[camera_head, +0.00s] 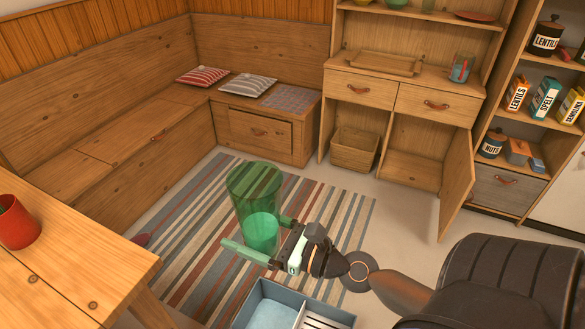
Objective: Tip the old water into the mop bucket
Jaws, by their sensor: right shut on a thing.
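A tall, see-through green vessel (253,190) stands nearly upright in my right gripper (256,236), whose jaws are shut on its lower part. A lighter green layer, apparently the water, fills roughly its lower half. The mop bucket (243,311) is grey-blue and cut off by the bottom edge of the picture. Its left compartment shows a light blue surface, and its right one has white slats. In the picture the vessel is above and a little left of the bucket, apart from it. My left gripper is not in view.
A wooden table (75,265) with a red cup (17,223) is at the left. A striped rug (190,235) covers the floor. Beyond are a corner bench (110,140) and a cabinet with an open door (457,185).

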